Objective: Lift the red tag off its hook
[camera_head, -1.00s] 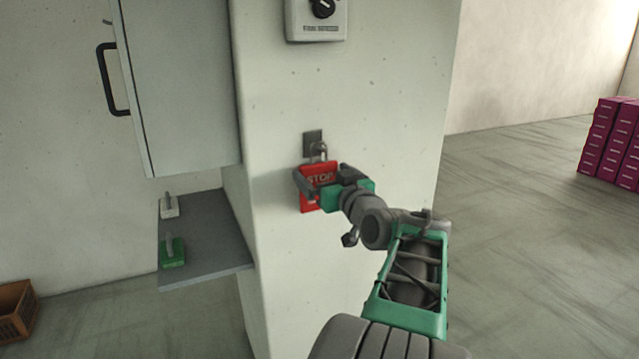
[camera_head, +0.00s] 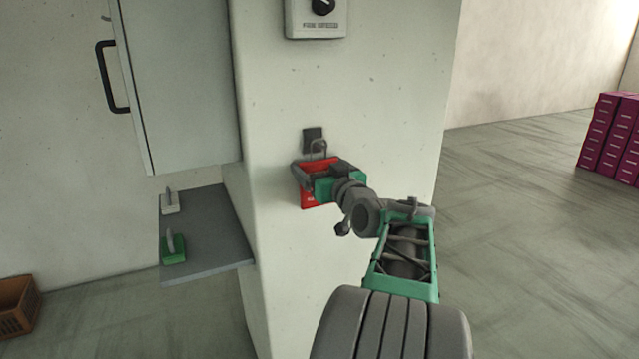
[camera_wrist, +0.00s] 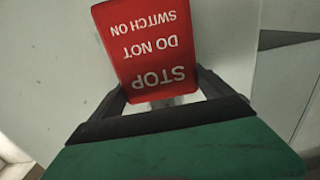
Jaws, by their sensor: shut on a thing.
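The red tag (camera_head: 309,196) is at the front face of the pale pillar, partly hidden behind my gripper (camera_head: 318,172) in the head view. In the wrist view the tag (camera_wrist: 148,50) shows upside down with the words STOP DO NOT SWITCH ON. My gripper (camera_wrist: 160,95) is shut on the tag, with a finger at each side near its STOP end. A grey wire loop (camera_head: 318,147) rises above the tag, in front of the dark hook plate (camera_head: 312,136). I cannot tell whether the loop still touches the hook.
A dial box (camera_head: 316,18) is above on the pillar (camera_head: 390,100). A grey cabinet (camera_head: 185,85) with a black handle hangs at left, over a shelf (camera_head: 215,240) holding a green-based and a pale-based item. An orange crate (camera_head: 17,305) and magenta boxes (camera_head: 608,140) stand on the floor.

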